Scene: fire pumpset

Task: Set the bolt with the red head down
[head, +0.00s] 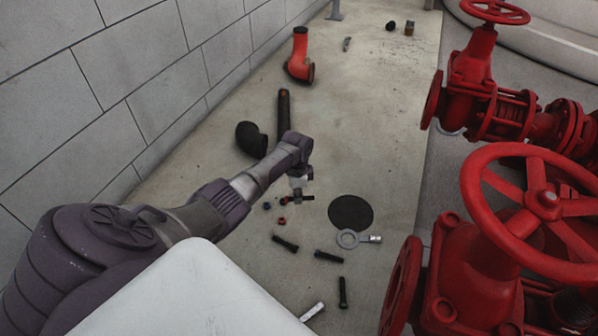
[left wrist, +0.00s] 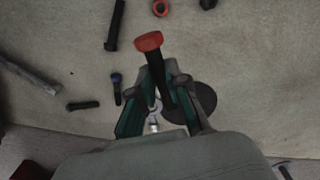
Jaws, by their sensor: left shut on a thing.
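The bolt with the red head (left wrist: 148,42) is held between the two fingers of my left gripper (left wrist: 160,100), which is shut on its dark shaft. In the left wrist view the red head sticks out past the fingers. In the head view my left gripper (head: 299,188) is low over the concrete floor, with the bolt (head: 306,198) roughly level and its red head to the left. I cannot tell whether the bolt touches the floor. My right gripper is in neither view.
Several dark bolts (head: 286,243), a black disc (head: 351,213) and a ring-ended tool (head: 347,239) lie around on the floor. Red valves (head: 485,235) stand at right; a block wall (head: 120,90) is at left.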

